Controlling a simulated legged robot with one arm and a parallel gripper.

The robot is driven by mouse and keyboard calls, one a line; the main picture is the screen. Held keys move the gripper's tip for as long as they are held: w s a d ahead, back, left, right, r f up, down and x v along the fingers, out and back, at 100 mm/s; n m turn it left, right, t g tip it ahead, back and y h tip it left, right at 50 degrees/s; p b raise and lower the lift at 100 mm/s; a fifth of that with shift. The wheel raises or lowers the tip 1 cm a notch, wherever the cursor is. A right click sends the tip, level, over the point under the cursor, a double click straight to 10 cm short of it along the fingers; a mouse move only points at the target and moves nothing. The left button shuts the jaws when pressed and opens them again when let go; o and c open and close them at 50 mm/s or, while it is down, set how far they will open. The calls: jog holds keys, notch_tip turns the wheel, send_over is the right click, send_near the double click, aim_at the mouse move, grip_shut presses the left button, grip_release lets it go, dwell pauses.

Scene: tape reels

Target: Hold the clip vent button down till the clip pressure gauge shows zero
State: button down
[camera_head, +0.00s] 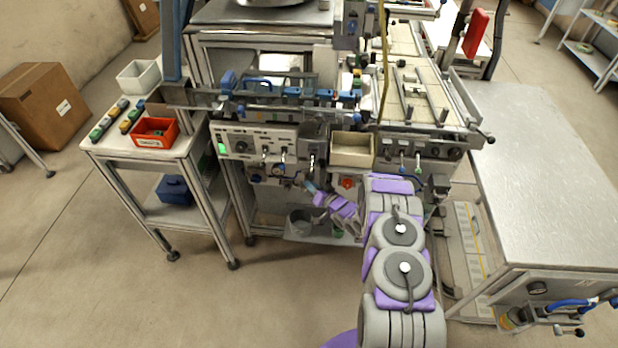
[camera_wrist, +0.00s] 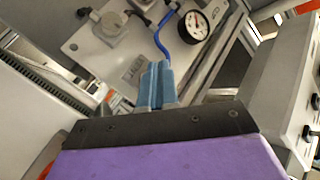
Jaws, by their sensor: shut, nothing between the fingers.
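My gripper (camera_wrist: 157,85) is shut, with its blue fingers pressed together and nothing between them. In the head view, my gripper (camera_head: 311,187) is low at the front of the machine, below the control panel. A round white pressure gauge (camera_wrist: 193,27) with a black rim and a red needle is beyond the fingertips, to the upper right in the wrist view. Its reading is too small to tell. A blue tube (camera_wrist: 160,38) runs beside it. I cannot make out the vent button; the fingers may hide it. I cannot tell whether the fingertips touch the plate.
A grey round fitting (camera_wrist: 112,27) and a small label (camera_wrist: 133,68) are on the pale plate around the fingertips. A control panel (camera_head: 255,142) and a beige bin (camera_head: 353,150) are above my gripper. A side table with a red bin (camera_head: 156,132) stands left; a grey bench (camera_head: 545,165) stands right.

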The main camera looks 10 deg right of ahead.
jog(key=shift+s+a, duration=0.1)
jog(key=shift+s, duration=0.2)
jog(key=s, duration=0.1)
jog(key=s+a+p, duration=0.1)
jog(key=s, duration=0.1)
jog(key=s+p, duration=0.1)
jog(key=shift+s+a, duration=0.3)
jog(key=shift+s, duration=0.1)
dwell(0.6)
